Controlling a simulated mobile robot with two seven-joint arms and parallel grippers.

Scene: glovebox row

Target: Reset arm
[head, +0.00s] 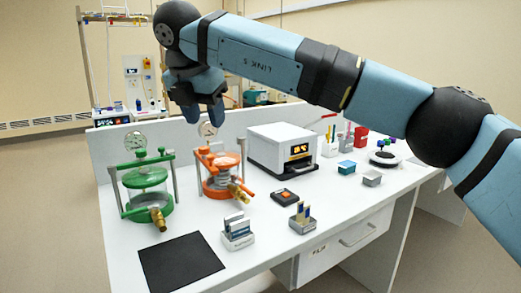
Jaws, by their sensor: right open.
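My right arm reaches in from the right edge of the head view, stretched high across the bench. My right gripper (205,112) hangs at its end with the fingers pointing down. It is open and empty, in the air near the back of the bench, above the orange-lidded vessel (219,175) in the picture. No object shows between its fingers. My left gripper is not in view.
The white bench (285,225) carries a green-framed vessel (147,190), a white instrument box (282,148), a black mat (180,262), small racks (238,232) and several small blocks. A low back panel (115,143) edges it. The arm hides part of the right side.

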